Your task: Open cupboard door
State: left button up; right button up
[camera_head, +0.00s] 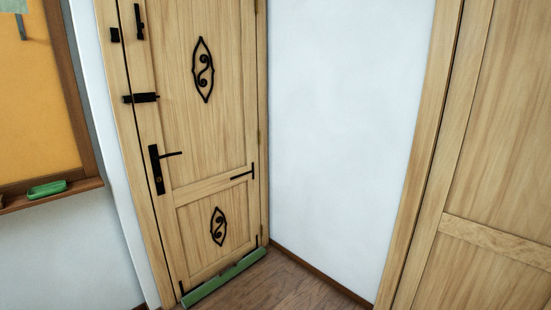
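A light wooden door (209,140) with black scroll ornaments stands left of centre and looks shut in its frame. It has a black lever handle (160,167) on its left side and black bolts (141,98) above that. A second wooden panelled surface (509,165) is cut off by the right edge of the head view. I cannot tell whether it is a cupboard door or a room door, and no handle shows on it. Neither of my grippers shows.
A white wall (345,120) stands between the two wooden surfaces. Bare wooden floor (300,287) shows at the bottom. A green strip (224,279) runs along the left door's foot. An orange board (35,100) with a green item (47,189) on its ledge hangs at left.

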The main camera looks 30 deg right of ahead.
aim_at(481, 239)
jog(key=l+z, duration=0.15)
jog(key=z, duration=3.1)
